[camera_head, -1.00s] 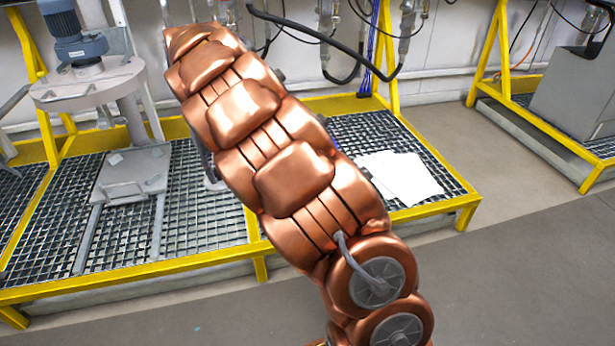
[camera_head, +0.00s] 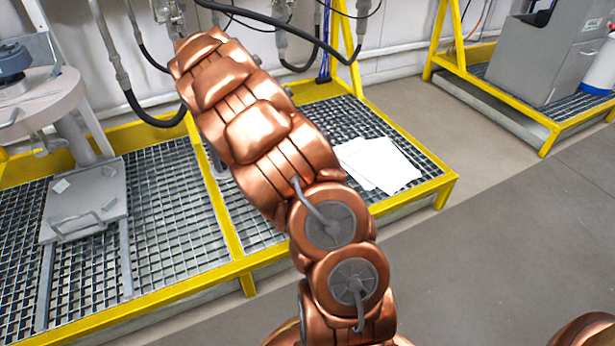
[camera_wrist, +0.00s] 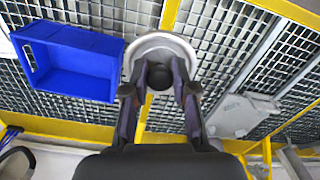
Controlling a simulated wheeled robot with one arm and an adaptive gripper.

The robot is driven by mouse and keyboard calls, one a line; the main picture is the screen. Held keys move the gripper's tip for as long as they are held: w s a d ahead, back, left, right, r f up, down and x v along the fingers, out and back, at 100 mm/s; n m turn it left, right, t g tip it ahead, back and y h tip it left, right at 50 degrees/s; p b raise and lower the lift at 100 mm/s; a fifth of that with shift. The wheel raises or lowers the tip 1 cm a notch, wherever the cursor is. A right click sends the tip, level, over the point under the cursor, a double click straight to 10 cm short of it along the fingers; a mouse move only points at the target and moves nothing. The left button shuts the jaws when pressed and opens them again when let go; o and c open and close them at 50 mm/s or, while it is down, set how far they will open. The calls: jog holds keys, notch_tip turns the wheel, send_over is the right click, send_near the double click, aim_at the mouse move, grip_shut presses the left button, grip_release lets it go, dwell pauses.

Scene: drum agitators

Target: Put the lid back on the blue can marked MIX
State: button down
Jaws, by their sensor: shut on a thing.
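My gripper (camera_wrist: 160,82) is in the wrist view, its two dark fingers shut on the black knob (camera_wrist: 160,74) of a pale round lid (camera_wrist: 161,42). The lid is seen against the metal grating, and I cannot tell its height above it. In the head view my copper arm hides the gripper and the lid. A blue can marked MIX is not seen for sure. A white container with a blue base (camera_head: 602,70) is cut off at the right edge of the head view, with no readable mark.
A blue open bin (camera_wrist: 72,62) is left of the lid in the wrist view. White papers (camera_head: 385,165) lie on the yellow-framed grating platform (camera_head: 165,280). A grey agitator stand (camera_head: 85,205) is at left, hoses hang behind. Grey floor (camera_head: 480,250) is clear at right.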

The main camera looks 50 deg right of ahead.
jog(key=s+d+f, duration=0.4)
jog(key=d+f, duration=0.1)
jog(key=d, duration=0.2)
jog(key=s+d+f+m, duration=0.1)
jog(key=s+d+f, duration=0.25)
jog(key=d, duration=0.45)
jog(key=s+d+f, duration=0.3)
jog(key=d+f, duration=0.3)
jog(key=d, duration=0.1)
notch_tip(320, 180, down, 6)
jog(key=b, duration=0.1)
jog(key=shift+s+p, duration=0.2)
jog(key=shift+p, duration=0.15)
dwell(0.8)
jog(key=shift+f+p, duration=0.2)
jog(key=shift+p, duration=0.3)
dwell(1.7)
jog(key=c, duration=0.9)
grip_release()
jog(key=shift+o, duration=0.7)
